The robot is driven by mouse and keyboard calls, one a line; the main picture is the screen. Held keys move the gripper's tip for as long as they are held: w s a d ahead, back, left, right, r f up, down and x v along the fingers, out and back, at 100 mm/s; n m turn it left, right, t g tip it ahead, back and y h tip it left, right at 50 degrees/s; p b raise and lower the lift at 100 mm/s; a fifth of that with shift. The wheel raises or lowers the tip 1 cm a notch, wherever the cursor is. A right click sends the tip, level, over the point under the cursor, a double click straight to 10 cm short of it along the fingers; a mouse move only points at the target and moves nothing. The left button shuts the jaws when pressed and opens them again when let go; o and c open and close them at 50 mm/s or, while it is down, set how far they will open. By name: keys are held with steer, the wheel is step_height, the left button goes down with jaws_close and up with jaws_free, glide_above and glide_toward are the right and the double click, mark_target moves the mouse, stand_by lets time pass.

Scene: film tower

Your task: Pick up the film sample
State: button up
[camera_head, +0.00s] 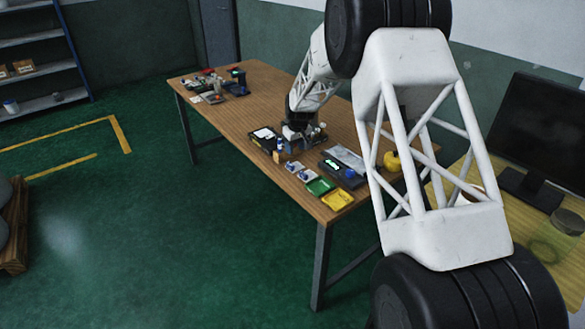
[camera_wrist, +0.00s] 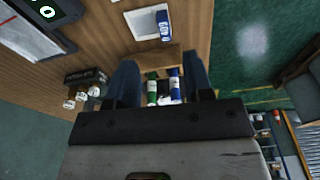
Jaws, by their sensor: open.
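My gripper (camera_head: 299,134) is low over the wooden table in the head view, and its tip is hard to make out there. In the wrist view my gripper (camera_wrist: 159,62) has two dark fingers spread wide apart, with nothing held between them. A green-and-white tube (camera_wrist: 152,90) and a blue-and-white tube (camera_wrist: 174,85) show side by side between the fingers. A blue-and-white bottle (camera_wrist: 163,22) lies over a pale square ahead of them. A pale flat sheet (camera_head: 347,158) lies on the table in the head view. I cannot tell which item is the film sample.
The device with a green display (camera_head: 334,165) stands right of my gripper. A green tray (camera_head: 320,186) and a yellow tray (camera_head: 337,200) sit near the table's front corner. A dark rack (camera_wrist: 86,77) is left of the fingers. The table's middle left is clear.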

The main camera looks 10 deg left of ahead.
mark_target(290, 164)
steer(key=shift+w+a+f, duration=0.25)
steer(key=shift+a+f, duration=0.1)
steer(key=shift+f, duration=0.15)
steer(key=shift+w+a+f, duration=0.25)
steer(key=shift+a+f, duration=0.1)
steer(key=shift+f, duration=0.15)
steer(key=shift+w+a+f, duration=0.1)
steer(key=shift+w+f, duration=0.05)
steer(key=shift+f, duration=1.1)
steer(key=shift+w+a+f, duration=0.15)
steer(key=shift+f, duration=1.15)
steer(key=shift+w+a+f, duration=0.1)
steer(key=shift+a+f, duration=0.05)
steer(key=shift+f, duration=1.15)
steer(key=shift+c, duration=0.5)
